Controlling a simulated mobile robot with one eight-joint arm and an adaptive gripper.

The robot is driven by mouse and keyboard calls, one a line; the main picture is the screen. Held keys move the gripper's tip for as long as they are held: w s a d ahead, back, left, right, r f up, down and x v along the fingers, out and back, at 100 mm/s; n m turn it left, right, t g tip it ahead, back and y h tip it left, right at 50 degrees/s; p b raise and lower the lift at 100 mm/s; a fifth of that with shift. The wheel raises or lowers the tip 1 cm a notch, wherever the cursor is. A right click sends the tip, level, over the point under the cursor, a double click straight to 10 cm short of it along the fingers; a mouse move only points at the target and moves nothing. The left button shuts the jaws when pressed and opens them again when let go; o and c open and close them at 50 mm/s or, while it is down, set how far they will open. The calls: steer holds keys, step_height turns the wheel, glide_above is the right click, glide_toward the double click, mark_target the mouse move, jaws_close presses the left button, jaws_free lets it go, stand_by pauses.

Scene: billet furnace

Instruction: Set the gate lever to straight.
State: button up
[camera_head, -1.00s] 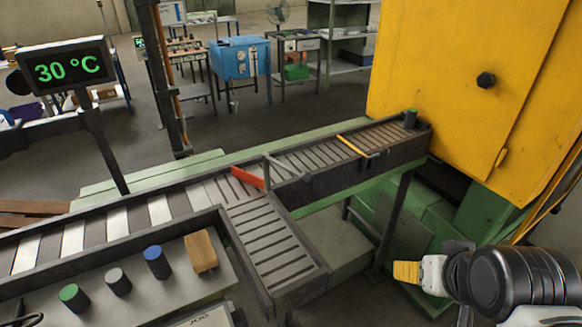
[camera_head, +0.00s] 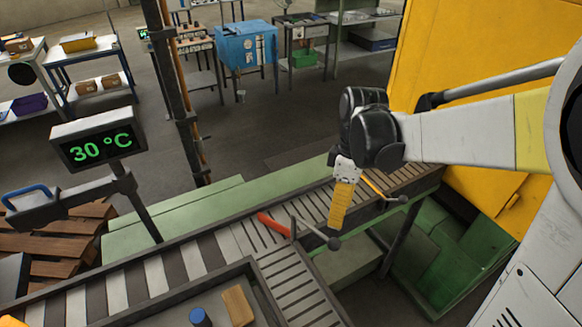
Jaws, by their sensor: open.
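The gate lever (camera_head: 316,236) is a thin grey arm ending in a dark round knob (camera_head: 334,243), at the conveyor junction. It points right and toward me from a grey post. The red gate flap (camera_head: 273,226) joins near that post and lies slantwise across the junction. My gripper (camera_head: 339,222) points down above the conveyor, its yellow ribbed fingers just above and slightly right of the knob. It is open and holds nothing. The fingers overlap in this view, so the gap between them is hidden. I cannot tell whether they touch the lever; they appear apart from it.
A yellow bar (camera_head: 375,187) with its own knobbed lever (camera_head: 402,200) crosses the conveyor behind my gripper. The yellow furnace (camera_head: 490,215) stands right. A side conveyor (camera_head: 295,282) branches toward me. A blue cylinder (camera_head: 200,317) and wooden block (camera_head: 238,305) sit front left. A display (camera_head: 98,148) reads 30 °C.

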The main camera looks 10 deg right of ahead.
mark_target(334, 239)
steer(key=f, duration=0.3)
steer(key=s+f+b, duration=0.1)
steer(key=f, duration=0.3)
steer(key=s+a+f, duration=0.1)
steer(key=f, duration=0.2)
steer(key=shift+a+f+b, duration=0.1)
steer(key=shift+f+b, duration=0.15)
steer(key=shift+b, duration=0.05)
steer(key=shift+c, duration=0.2)
jaws_close()
